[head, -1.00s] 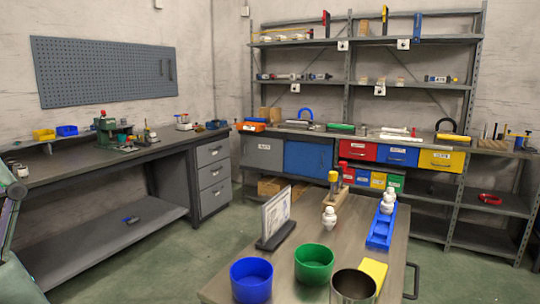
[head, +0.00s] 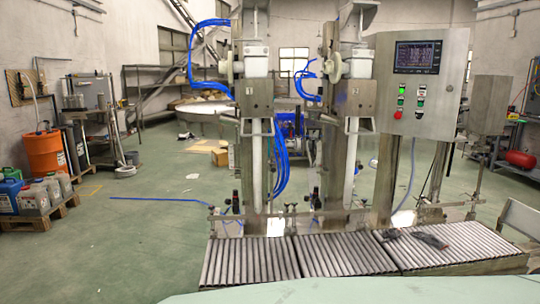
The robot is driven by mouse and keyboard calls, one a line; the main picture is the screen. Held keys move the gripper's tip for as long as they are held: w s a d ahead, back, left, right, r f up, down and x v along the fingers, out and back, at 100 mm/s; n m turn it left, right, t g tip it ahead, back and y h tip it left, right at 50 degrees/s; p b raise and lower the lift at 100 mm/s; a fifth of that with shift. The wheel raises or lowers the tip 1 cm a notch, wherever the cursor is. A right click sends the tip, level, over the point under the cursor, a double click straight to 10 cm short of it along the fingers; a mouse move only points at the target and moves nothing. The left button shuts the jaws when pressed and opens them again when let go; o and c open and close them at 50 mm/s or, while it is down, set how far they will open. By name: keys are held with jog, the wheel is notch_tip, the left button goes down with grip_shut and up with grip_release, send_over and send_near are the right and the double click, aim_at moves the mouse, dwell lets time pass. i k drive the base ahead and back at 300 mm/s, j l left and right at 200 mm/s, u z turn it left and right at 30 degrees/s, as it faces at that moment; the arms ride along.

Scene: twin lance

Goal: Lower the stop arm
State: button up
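A twin-lance filling machine stands in the middle of the head view, with a left lance column (head: 256,150) and a right lance column (head: 345,150). Each carries a white head block and a metal bracket with a handle. A roller conveyor (head: 345,257) runs across below them. A low metal rail (head: 300,212) with small clamps runs behind the rollers. A dark flat piece (head: 430,240) lies over the right rollers. I cannot tell for sure which part is the stop arm. My gripper is not in view.
A control box (head: 420,83) with a screen, green buttons and a red button stands at the right. An orange drum (head: 46,153) and canisters on a pallet (head: 40,212) stand at the left. A blue hose (head: 160,200) lies on the floor. The left floor is mostly open.

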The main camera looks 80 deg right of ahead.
aim_at(483, 159)
jog(key=l+z, duration=0.1)
jog(key=z, duration=1.5)
jog(key=l+z, duration=0.25)
jog(key=l, duration=0.15)
jog(key=i+l+z, duration=0.2)
jog(key=l, duration=0.15)
jog(key=i+l+z, duration=0.1)
jog(key=l+z, duration=0.15)
jog(key=i+l+z, duration=0.15)
jog(key=l+z, duration=0.35)
jog(key=i+l+z, duration=0.25)
jog(key=z, duration=0.2)
jog(key=i+l+z, duration=0.25)
jog(key=z, duration=0.25)
jog(key=i+l+z, duration=0.2)
jog(key=i+z, duration=0.15)
jog(key=z, duration=0.15)
jog(key=i+z, duration=0.3)
jog(key=z, duration=0.2)
jog(key=i+l+z, duration=0.15)
jog(key=i+z, duration=0.25)
jog(key=i, duration=0.2)
jog(key=i+j+z, duration=0.1)
jog(key=i+z, duration=0.35)
jog(key=i, duration=0.2)
jog(key=i+z, duration=0.1)
jog(key=i, duration=2.9)
jog(key=i+l+u, duration=0.2)
jog(key=i, duration=1.3)
jog(key=j, duration=0.1)
